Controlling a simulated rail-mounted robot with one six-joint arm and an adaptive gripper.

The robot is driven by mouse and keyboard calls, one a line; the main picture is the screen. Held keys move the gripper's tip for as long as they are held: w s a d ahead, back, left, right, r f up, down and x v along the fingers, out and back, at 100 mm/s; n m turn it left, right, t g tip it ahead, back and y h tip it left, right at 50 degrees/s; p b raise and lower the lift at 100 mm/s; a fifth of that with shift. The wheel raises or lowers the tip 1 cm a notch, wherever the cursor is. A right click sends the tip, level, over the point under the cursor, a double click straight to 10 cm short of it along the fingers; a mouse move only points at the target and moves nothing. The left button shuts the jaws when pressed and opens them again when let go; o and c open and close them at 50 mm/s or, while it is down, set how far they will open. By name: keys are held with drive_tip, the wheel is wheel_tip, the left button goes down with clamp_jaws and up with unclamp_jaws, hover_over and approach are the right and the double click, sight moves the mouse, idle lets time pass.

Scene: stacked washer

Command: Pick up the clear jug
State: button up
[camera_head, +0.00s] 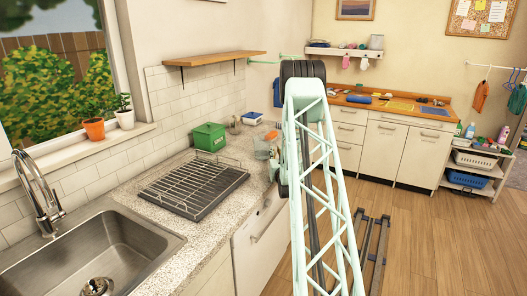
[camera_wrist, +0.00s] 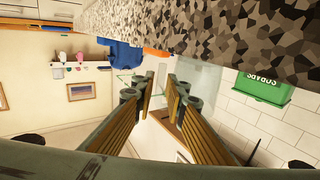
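The clear jug (camera_head: 264,149) stands on the speckled counter (camera_head: 205,238), just left of my arm, near the counter's front edge. In the wrist view, which looks upside down, the clear jug (camera_wrist: 203,76) shows as a pale see-through shape just beyond my fingertips. My gripper (camera_wrist: 160,97) is open there, with a gap between its two ribbed fingers. I see nothing held between them. I cannot tell whether a finger touches the jug. In the head view my arm hides most of the gripper.
A green box (camera_head: 209,137) stands at the wall behind a dark dish rack (camera_head: 193,185). The green box also shows in the wrist view (camera_wrist: 262,89). A blue item (camera_wrist: 126,56) is near the jug there. A sink (camera_head: 90,258) is at the lower left.

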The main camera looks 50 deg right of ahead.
sight(276, 144)
drive_tip(key=shift+w+d, duration=0.35)
drive_tip(key=shift+d, duration=0.05)
drive_tip(key=shift+c, duration=0.2)
clamp_jaws()
drive_tip(key=shift+r, duration=0.35)
idle(0.4)
drive_tip(key=shift+r+p, duration=0.35)
drive_tip(key=shift+r, duration=1.15)
drive_tip(key=s+a, duration=0.3)
drive_tip(key=s, duration=0.4)
drive_tip(key=s+a+r, duration=0.1)
drive_tip(key=s+a, duration=0.3)
drive_tip(key=s, duration=0.3)
drive_tip(key=shift+r+p, duration=0.15)
drive_tip(key=shift+p, duration=0.3)
drive_tip(key=shift+s+a, duration=0.1)
drive_tip(key=shift+a, duration=0.1)
